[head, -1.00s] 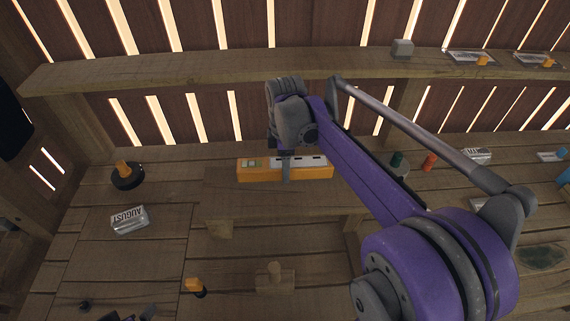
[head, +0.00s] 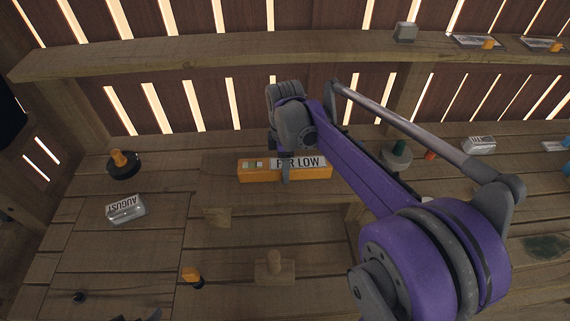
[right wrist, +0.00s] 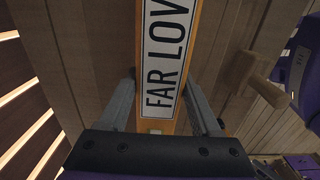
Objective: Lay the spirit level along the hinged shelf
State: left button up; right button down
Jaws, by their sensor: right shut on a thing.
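The spirit level is an orange bar (head: 310,174) with a white label reading "FAR LOW". My right gripper (head: 286,177) is shut on it near its middle, with the bar running left to right. In the right wrist view the level (right wrist: 167,60) passes between the two fingers of the gripper (right wrist: 162,85). I cannot tell whether the level touches the board. My arm hides the board's right part. My left gripper is not in view.
A long upper shelf (head: 180,52) runs across the back. On the bench are a black disc with an orange knob (head: 122,162), an "AUGUST" block (head: 126,208), a wooden knob block (head: 275,267) and an orange-topped peg (head: 192,275). Bare planks lie between them.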

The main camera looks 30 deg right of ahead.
jog(key=shift+f, duration=0.3)
dwell(0.7)
grip_release()
notch_tip(320, 180, up, 11)
jog(key=shift+f, duration=0.1)
dwell(0.4)
